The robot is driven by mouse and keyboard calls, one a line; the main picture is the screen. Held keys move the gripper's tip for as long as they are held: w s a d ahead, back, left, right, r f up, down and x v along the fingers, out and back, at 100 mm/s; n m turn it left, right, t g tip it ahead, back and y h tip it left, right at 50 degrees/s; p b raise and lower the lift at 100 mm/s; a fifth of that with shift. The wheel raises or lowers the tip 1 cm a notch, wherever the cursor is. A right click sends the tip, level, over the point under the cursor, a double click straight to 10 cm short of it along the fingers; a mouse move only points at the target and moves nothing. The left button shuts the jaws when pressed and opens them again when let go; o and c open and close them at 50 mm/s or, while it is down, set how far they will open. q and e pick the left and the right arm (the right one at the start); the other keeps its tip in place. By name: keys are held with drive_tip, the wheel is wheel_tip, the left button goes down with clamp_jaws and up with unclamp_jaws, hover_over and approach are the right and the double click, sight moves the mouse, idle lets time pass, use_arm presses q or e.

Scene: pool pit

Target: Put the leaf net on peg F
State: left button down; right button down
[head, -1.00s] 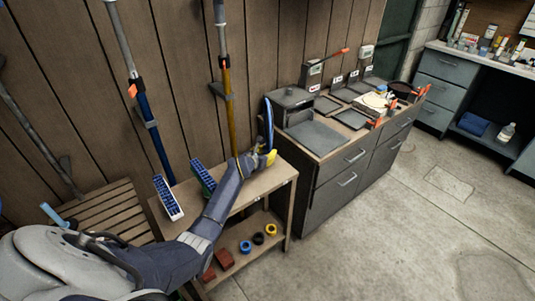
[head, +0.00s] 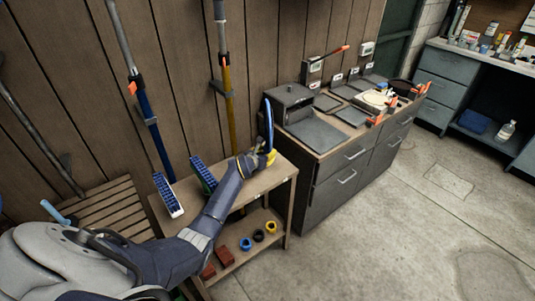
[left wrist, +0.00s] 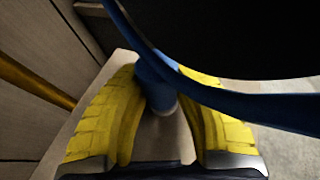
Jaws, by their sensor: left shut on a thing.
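The leaf net shows in the head view as a thin blue rim (head: 268,125) seen nearly edge-on, standing up above the hand. My left gripper (head: 264,158), with yellow fingers, is shut on it over the right end of the wooden shelf. In the left wrist view the yellow fingers (left wrist: 160,125) close around the net's blue socket (left wrist: 155,82). The blue rim (left wrist: 225,98) crosses to the right there, with the dark net (left wrist: 240,35) above it. I cannot make out peg F in either view. My right gripper is not in view.
The wooden shelf (head: 274,180) stands against the plank wall, with blue-bristled brushes (head: 168,193) at its left. Poles hang behind: one blue (head: 155,140), one yellow (head: 230,115). A dark cabinet (head: 335,195) with a grey case (head: 289,103) stands close right of the net. Open floor lies in front.

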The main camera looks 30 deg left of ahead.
use_arm(q)
drive_tip(key=shift+f, duration=0.35)
idle(0.5)
drive_tip(key=shift+c, duration=2.1)
unclamp_jaws()
drive_tip(key=shift+s, duration=0.1)
drive_tip(key=shift+v, duration=5.4)
drive_tip(key=shift+r, duration=0.1)
